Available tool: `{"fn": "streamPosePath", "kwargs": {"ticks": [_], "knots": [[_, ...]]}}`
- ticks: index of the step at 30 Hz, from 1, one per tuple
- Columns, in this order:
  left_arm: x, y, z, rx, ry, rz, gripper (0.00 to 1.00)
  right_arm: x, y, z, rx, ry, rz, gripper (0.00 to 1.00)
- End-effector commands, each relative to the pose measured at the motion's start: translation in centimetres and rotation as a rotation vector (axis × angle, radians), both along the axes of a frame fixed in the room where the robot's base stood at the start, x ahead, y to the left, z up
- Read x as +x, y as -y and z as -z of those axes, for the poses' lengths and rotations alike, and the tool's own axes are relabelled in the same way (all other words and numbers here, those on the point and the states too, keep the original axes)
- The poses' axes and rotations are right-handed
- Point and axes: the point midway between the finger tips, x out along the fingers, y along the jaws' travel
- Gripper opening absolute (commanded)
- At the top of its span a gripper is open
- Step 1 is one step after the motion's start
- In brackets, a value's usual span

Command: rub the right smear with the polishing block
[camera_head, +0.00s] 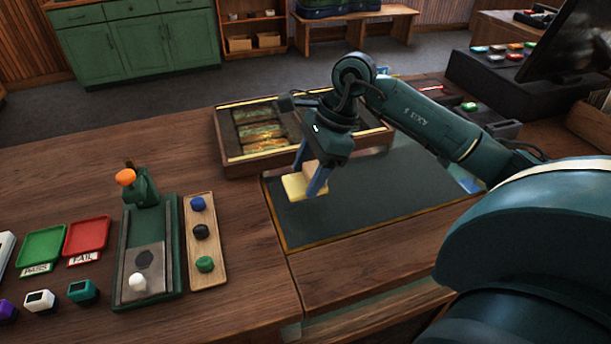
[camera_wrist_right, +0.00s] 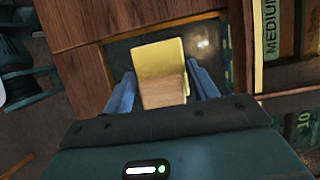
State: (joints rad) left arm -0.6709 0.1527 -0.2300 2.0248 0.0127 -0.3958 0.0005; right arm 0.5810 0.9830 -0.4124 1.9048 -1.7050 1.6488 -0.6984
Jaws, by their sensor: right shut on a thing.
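The polishing block has a yellow pad (camera_head: 303,188) and a pale wooden grip (camera_wrist_right: 163,91). My right gripper (camera_head: 308,180) is shut on it, with a blue finger on each side of the grip. The block is over the left part of the dark mat (camera_head: 390,185); I cannot tell whether it touches the mat. In the wrist view a faint pale spot (camera_wrist_right: 203,44) shows on the dark surface beside the pad, and I cannot tell whether it is a smear or a reflection. No smear shows clearly in the head view. My left gripper is not in view.
A wooden case (camera_head: 228,158) with a label-filled tray stands behind the mat. Left of it are a green press (camera_head: 147,240), a tray of coloured knobs (camera_head: 200,232), and green (camera_head: 42,247) and red (camera_head: 87,235) trays. The mat's front right part is clear.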

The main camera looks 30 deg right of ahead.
Motion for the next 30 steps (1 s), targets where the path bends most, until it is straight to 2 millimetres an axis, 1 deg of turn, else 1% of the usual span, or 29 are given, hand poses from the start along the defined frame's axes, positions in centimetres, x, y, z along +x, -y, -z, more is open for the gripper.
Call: {"fn": "streamPosePath", "kwargs": {"ticks": [1,3,8,11,17,30], "knots": [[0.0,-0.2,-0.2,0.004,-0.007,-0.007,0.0,0.0,0.1,-0.8,-0.001,0.001,0.002,0.33],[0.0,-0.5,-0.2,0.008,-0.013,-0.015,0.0,0.0,0.3,-1.4,-0.001,0.002,0.003,0.33],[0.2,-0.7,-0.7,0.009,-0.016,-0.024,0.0,-0.1,0.6,-2.9,-0.001,0.003,0.007,0.33],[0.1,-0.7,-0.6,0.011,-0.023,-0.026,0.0,-0.1,0.7,-3.4,-0.001,0.002,0.008,0.33],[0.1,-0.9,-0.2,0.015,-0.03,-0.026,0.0,-0.2,0.7,-3.6,0.0,0.001,0.008,0.33],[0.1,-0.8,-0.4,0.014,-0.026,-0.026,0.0,-0.2,0.7,-3.5,0.0,0.001,0.008,0.33]]}}
